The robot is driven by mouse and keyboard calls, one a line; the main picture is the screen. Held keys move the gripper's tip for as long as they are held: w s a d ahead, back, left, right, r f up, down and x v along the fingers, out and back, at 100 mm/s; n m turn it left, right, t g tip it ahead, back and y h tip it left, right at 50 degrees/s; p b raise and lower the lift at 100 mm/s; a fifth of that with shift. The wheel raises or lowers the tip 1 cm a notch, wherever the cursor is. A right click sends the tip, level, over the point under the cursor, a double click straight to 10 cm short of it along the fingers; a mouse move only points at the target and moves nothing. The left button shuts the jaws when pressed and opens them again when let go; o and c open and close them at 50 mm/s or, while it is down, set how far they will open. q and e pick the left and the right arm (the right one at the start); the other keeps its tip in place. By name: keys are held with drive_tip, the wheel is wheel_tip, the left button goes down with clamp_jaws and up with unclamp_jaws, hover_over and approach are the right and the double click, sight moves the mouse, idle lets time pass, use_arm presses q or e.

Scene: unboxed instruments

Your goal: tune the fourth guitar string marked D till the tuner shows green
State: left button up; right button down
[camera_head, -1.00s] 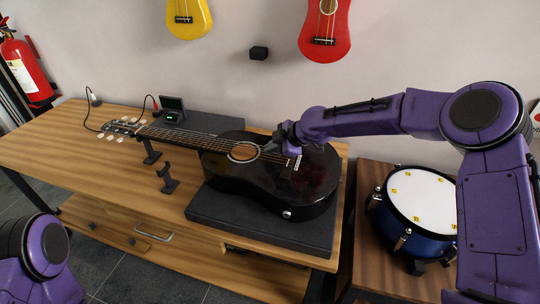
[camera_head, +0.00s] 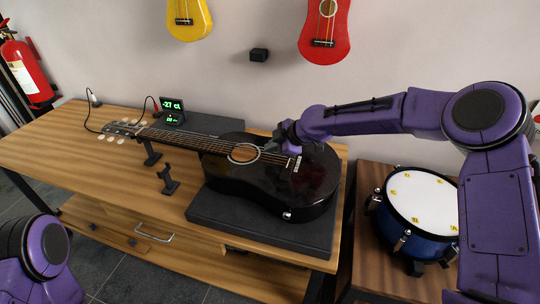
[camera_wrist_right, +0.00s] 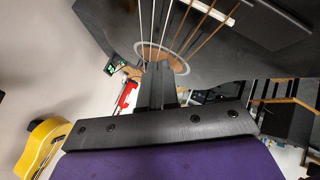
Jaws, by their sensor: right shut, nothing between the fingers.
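The black acoustic guitar (camera_head: 310,180) lies on its back, its body on a dark base and its neck to the left. Its headstock (camera_head: 122,128) carries several pale tuning pegs. The tuner (camera_head: 172,104) behind the neck is lit green and reads "-27 ct"; a smaller green line below is too small to read surely. My right gripper (camera_head: 274,147) is over the strings beside the sound hole. In the right wrist view its shut, empty fingers (camera_wrist_right: 157,75) reach toward the strings (camera_wrist_right: 185,22); contact cannot be told. My left gripper is out of view.
The wooden table (camera_head: 60,150) has free room at the front left. Neck stands (camera_head: 168,180) rise from it. A blue drum (camera_head: 420,205) stands at the right. Yellow and red ukuleles (camera_head: 325,30) hang on the wall.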

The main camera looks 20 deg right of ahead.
drive_tip(key=shift+r+p, duration=1.75)
drive_tip(key=shift+r, duration=0.7)
drive_tip(key=shift+r, duration=0.1)
